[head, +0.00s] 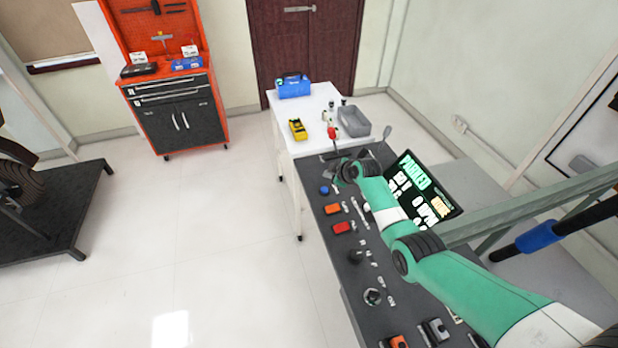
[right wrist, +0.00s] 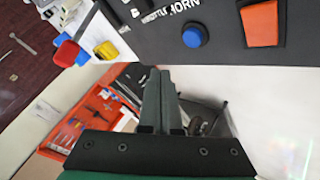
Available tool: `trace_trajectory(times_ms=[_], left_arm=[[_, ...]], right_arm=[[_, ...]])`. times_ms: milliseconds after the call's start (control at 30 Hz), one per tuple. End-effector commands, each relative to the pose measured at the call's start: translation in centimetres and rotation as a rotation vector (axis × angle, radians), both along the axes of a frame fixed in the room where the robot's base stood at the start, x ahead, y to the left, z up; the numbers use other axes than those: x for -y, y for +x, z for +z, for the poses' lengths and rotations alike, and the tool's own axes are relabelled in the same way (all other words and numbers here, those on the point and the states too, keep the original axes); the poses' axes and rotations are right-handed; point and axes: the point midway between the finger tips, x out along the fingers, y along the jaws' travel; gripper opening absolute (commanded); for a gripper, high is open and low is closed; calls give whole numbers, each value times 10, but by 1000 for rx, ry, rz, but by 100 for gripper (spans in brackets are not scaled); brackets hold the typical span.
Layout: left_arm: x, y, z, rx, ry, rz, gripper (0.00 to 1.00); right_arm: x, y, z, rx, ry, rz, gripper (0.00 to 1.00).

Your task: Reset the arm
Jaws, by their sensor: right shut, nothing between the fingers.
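My green right arm reaches in from the lower right in the head view and ends over the far end of the dark control panel (head: 325,255). My right gripper (head: 342,178) is above the panel, close to the blue round button (head: 324,190). In the right wrist view the two grey fingers of the gripper (right wrist: 160,90) are together with nothing between them. The blue button (right wrist: 193,36) and an orange button (right wrist: 262,23) are beyond the fingertips, apart from them. My left arm and gripper do not show.
A red-knobbed lever (head: 332,132) stands at the panel's far end. A lit screen (head: 425,187) is right of my arm.

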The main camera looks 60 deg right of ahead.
Motion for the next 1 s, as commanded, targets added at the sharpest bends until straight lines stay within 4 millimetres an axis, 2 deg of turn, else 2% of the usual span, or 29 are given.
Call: trace_trajectory(times_ms=[300, 367, 467, 567, 633, 733, 867, 900, 967, 1000], left_arm=[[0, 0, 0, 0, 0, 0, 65], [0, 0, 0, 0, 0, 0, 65], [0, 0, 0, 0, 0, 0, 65], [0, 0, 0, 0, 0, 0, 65], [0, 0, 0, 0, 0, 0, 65], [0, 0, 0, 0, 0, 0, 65], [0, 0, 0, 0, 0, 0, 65], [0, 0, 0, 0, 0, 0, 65], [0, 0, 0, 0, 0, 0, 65], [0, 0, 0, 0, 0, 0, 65]], right_arm=[[-5, 4, 0, 0, 1, 9, 0], [-17, 13, 1, 1, 0, 34, 0], [-60, 44, 7, 11, -7, 118, 0], [-112, 89, 50, 93, -66, 223, 0], [-150, 116, 94, 180, -123, 291, 0], [-203, 141, 162, 326, -180, 360, 0], [-271, 150, 255, 547, -206, 411, 0], [-292, 147, 285, 621, -202, 422, 0], [-321, 137, 329, 736, -187, 436, 0], [-339, 127, 358, 816, -171, 442, 0]])
